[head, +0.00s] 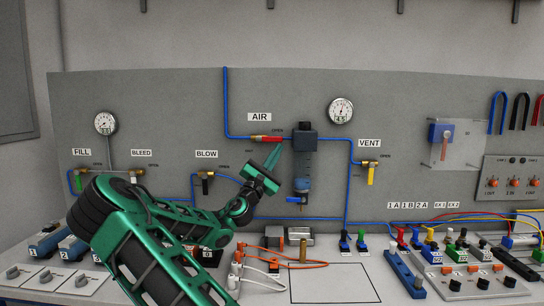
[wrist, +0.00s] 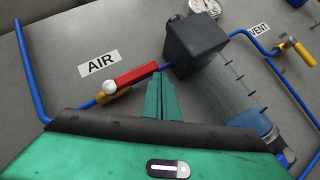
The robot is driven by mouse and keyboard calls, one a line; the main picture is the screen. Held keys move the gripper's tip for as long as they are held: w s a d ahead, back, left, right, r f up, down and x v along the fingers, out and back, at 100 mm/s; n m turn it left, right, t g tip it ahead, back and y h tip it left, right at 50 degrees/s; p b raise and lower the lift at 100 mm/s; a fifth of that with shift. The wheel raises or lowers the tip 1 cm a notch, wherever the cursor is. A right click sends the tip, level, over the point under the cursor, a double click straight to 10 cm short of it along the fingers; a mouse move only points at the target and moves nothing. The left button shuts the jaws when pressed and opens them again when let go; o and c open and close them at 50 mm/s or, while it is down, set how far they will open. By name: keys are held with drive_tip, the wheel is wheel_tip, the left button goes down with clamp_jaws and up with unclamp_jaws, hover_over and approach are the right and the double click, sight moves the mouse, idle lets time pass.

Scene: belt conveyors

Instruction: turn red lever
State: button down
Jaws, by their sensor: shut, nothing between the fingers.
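The red lever (head: 266,138) is on the blue pipe under the AIR label (head: 260,117), left of the dark filter block (head: 304,140). It lies along the pipe. In the wrist view the red lever (wrist: 136,75) runs from a silver knob at its left end toward the block on the right, with a brass valve body (wrist: 110,94) below it. My gripper (head: 277,152) is shut and empty, its fingertips just below the lever's right part. In the wrist view the closed fingertips (wrist: 160,76) are at the lever's right end; I cannot tell whether they touch it.
The filter's clear bowl (head: 303,170) hangs right of my gripper. The yellow VENT lever (head: 371,175) is farther right, and the black BLOW lever (head: 205,186) is left. Blue pipes run across the grey panel. The bench below carries switches, plugs and cables.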

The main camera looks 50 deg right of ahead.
drive_tip(key=v, duration=1.1)
drive_tip(key=shift+w, duration=0.1)
idle(0.5)
